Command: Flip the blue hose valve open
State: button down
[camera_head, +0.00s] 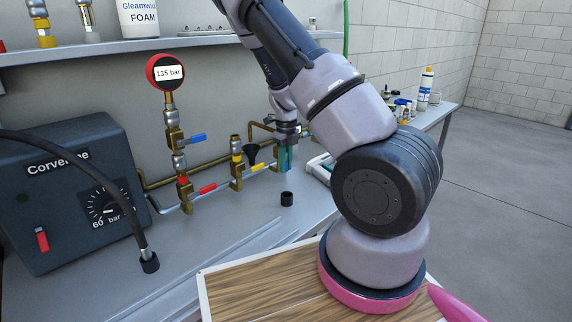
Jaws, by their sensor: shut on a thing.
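A blue lever (192,139) sticks out to the right from a brass valve on the upright pipe under the red pressure gauge (167,72), which reads 135 bar. My gripper (287,168) points down at the back of the bench, at the right end of the brass pipework and right of the yellow lever (258,167). It is shut on a narrow blue-teal part (290,155) between its fingers. The fingers hide most of this part, so I cannot tell whether it is a valve handle. My gripper is clear of the blue lever below the gauge.
A red lever (207,188) lies along the lower pipe. A dark pump box (75,195) stands left, with a black hose (125,200) in front. A small black cap (287,198) sits on the bench. A wood-topped surface (260,290) is nearest me. Open floor lies right.

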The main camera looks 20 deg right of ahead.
jog(key=c, duration=0.8)
grip_release()
jog(key=shift+o, duration=0.2)
notch_tip(320, 180, up, 11)
jog(key=shift+d+f, duration=0.1)
